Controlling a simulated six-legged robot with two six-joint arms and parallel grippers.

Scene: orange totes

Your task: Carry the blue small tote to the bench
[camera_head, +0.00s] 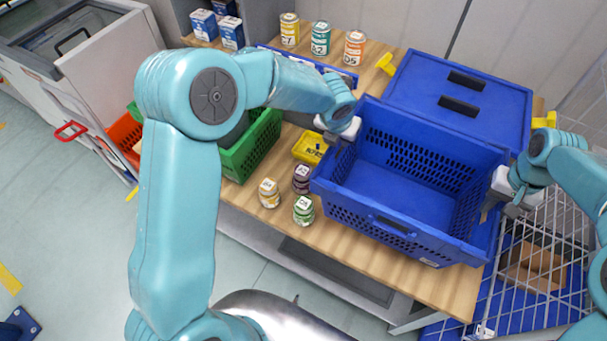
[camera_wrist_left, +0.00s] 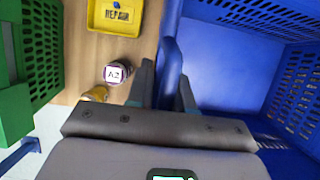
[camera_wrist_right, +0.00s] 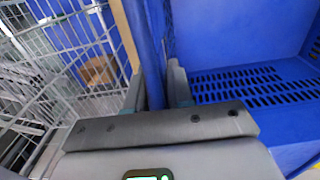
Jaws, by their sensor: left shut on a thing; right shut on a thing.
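The blue small tote (camera_head: 425,246) is upright and empty, over the wooden bench top (camera_head: 330,247). I cannot tell whether its base touches the wood. My left gripper (camera_head: 337,138) is shut on its left wall; the left wrist view shows the wall (camera_wrist_left: 171,55) between the fingers (camera_wrist_left: 163,92). My right gripper (camera_head: 492,203) is shut on its right wall; the right wrist view shows that wall (camera_wrist_right: 151,60) between the fingers (camera_wrist_right: 157,92). The bench area under the tote is hidden.
Close left of the tote stand small jars (camera_head: 269,193), a yellow bin (camera_head: 309,148) and a green basket (camera_head: 258,145). Behind it are a blue lidded box (camera_head: 455,95) and several cans (camera_head: 321,38). A wire cage (camera_head: 545,235) stands at the right. Bare wood shows in front.

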